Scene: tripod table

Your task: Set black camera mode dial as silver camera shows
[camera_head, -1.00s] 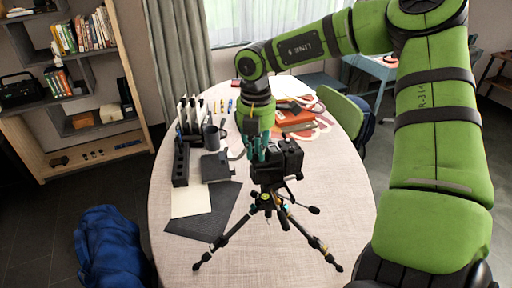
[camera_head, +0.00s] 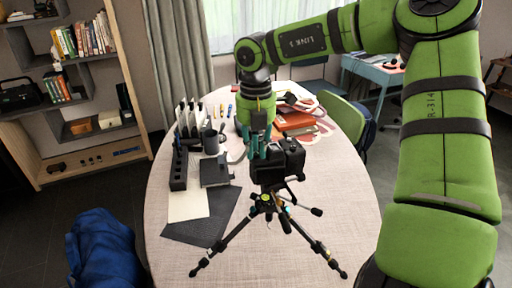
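The black camera (camera_head: 280,168) is mounted on a black tripod (camera_head: 268,205) standing on the table. My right gripper (camera_head: 262,148), with teal fingers, points down at the top left of the black camera. The fingers overlap the camera's upper edge in the picture, and I cannot tell whether they touch it. Their opening is too small to judge. The mode dial cannot be made out. I cannot make out a silver camera. My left gripper is not in view.
The oval table (camera_head: 330,215) has a light cloth. Left of the tripod are a dark mug (camera_head: 211,142), a black box (camera_head: 214,171), a dark holder (camera_head: 179,168) and flat mats (camera_head: 205,222). Orange-red books (camera_head: 295,122) lie behind. The table's right front is clear.

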